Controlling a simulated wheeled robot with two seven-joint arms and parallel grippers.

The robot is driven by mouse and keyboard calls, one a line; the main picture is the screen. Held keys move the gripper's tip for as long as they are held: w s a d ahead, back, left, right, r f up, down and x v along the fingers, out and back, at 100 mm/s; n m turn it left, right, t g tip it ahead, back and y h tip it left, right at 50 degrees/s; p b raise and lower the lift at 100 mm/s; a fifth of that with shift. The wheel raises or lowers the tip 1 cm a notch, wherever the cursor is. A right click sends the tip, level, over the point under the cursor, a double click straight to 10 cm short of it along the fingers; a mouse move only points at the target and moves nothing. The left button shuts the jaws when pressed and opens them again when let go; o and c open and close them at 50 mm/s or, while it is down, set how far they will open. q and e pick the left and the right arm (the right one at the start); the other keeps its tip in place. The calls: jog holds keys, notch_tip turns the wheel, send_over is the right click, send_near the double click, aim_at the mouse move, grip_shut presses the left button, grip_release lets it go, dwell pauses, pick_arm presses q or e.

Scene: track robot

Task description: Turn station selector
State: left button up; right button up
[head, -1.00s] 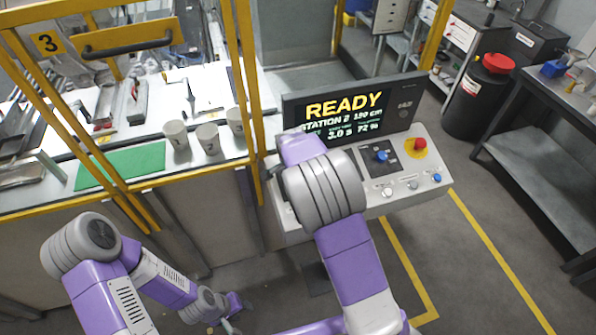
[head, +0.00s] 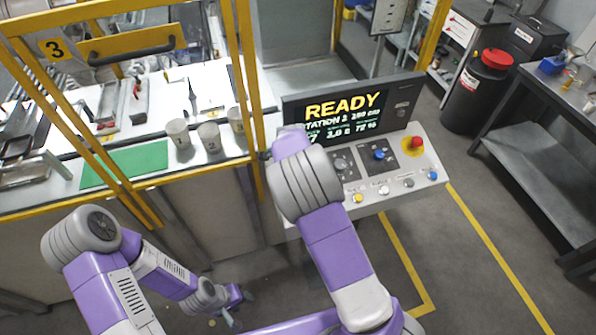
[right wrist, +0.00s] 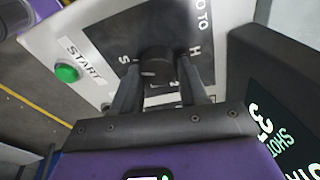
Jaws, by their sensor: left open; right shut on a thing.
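A black knob (right wrist: 154,68) on a dark plate of the control console shows in the right wrist view. Both fingers of my right gripper (right wrist: 160,88) are on either side of it, shut on it. Letters around the knob are partly covered, so I cannot read its full label. In the head view my right arm hides this knob and gripper. The console screen (head: 345,110) reads READY and STATION 2. My left gripper (head: 234,308) is open and empty, low over the floor, away from the console.
A green START button (right wrist: 66,72) is near the held knob. The console also has a grey dial (head: 342,162), a blue knob (head: 380,154), a red button (head: 416,142) and a yellow button (head: 358,198). Cups (head: 209,137) stand behind the yellow frame at left.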

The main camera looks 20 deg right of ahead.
dwell(0.3)
jog(key=o, duration=1)
jog(key=shift+o, duration=0.2)
jog(key=v, duration=0.7)
jog(key=shift+a+r, duration=0.1)
jog(key=shift+r, duration=0.2)
